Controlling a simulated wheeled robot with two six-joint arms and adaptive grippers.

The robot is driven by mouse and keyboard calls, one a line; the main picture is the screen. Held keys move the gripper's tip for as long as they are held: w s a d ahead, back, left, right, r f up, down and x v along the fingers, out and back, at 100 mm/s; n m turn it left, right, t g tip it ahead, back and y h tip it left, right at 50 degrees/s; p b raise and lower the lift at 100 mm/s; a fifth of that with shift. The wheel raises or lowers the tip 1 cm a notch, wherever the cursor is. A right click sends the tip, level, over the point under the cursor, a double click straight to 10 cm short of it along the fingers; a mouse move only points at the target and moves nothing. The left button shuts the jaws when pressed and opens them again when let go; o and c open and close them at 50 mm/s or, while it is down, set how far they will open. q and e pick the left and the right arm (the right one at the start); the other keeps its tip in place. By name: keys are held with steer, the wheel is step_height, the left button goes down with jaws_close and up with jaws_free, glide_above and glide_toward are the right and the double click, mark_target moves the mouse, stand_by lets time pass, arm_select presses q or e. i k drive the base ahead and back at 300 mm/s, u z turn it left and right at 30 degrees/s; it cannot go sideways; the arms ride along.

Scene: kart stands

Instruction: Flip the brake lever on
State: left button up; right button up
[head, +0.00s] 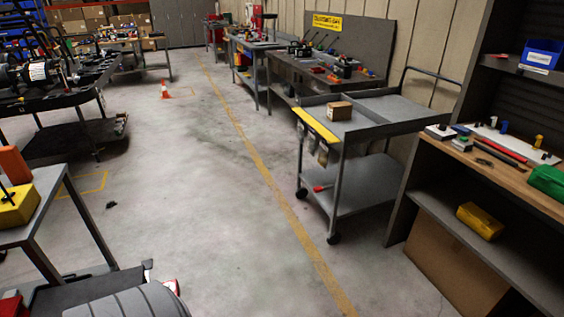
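No brake lever can be made out for certain. A small red piece (322,187) shows at the near left edge of the lower shelf of a grey trolley (395,125); it is too small to tell whether it is a lever. The trolley stands on dark casters right of the yellow floor line. Neither of my grippers is in view.
A cardboard box (339,111) sits on the trolley. A workbench (450,152) is at the right, a small table (42,212) at the left, a black kart stand (62,102) at the upper left. An orange cone (165,91) stands far back.

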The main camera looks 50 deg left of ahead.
mark_target(318, 189)
steer(key=u, duration=1.65)
steer(key=i, duration=3.2)
steer(key=u, duration=2.45)
steer(key=i, duration=0.45)
steer(key=u, duration=0.05)
